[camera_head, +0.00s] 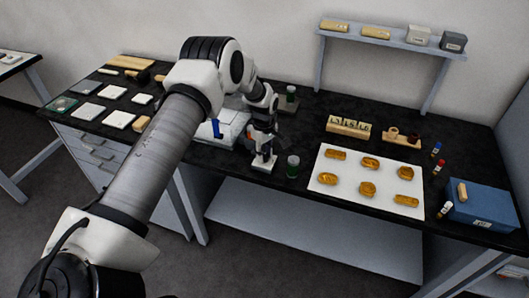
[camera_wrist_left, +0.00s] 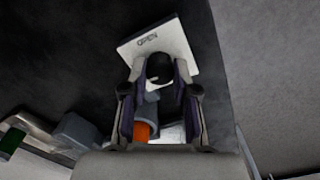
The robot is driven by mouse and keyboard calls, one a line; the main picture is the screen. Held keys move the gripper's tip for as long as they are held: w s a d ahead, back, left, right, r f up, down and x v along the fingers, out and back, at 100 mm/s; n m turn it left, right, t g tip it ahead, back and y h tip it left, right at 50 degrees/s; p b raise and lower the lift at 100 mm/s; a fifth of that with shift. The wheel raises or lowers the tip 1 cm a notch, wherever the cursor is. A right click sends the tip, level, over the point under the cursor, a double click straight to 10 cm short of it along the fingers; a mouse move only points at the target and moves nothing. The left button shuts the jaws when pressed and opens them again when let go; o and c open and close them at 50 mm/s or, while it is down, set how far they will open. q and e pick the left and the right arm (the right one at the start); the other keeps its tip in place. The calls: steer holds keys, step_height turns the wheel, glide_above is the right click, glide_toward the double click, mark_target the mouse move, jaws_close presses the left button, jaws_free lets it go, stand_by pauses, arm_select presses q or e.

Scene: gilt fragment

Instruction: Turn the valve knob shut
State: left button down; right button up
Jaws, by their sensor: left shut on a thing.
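The valve knob (camera_wrist_left: 160,68) is a dark round piece between my left fingertips in the left wrist view. A white plate (camera_wrist_left: 172,42) marked "OPEN" lies beside it; its edge also shows in the head view (camera_head: 266,165), near the bench's front edge. My left gripper (camera_wrist_left: 160,72) points down at the valve and is shut on the knob. In the head view my left gripper (camera_head: 263,146) hides most of the valve. A grey cylinder (camera_wrist_left: 152,108) and an orange part (camera_wrist_left: 143,131) show between the fingers. My right gripper is out of view.
A white sheet (camera_head: 328,198) with several gilt pieces lies further right. A blue box (camera_head: 480,208) stands at the right end. A shelf (camera_head: 390,41) is above.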

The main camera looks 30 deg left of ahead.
arm_select(q)
steer(key=shift+f+n, duration=0.1)
steer(key=shift+n, duration=0.2)
steer(key=shift+s, duration=0.1)
steer(key=c, duration=0.9)
jaws_free()
steer(key=shift+a, duration=0.1)
step_height(320, 180, up, 12)
steer(key=shift+f, duration=0.1)
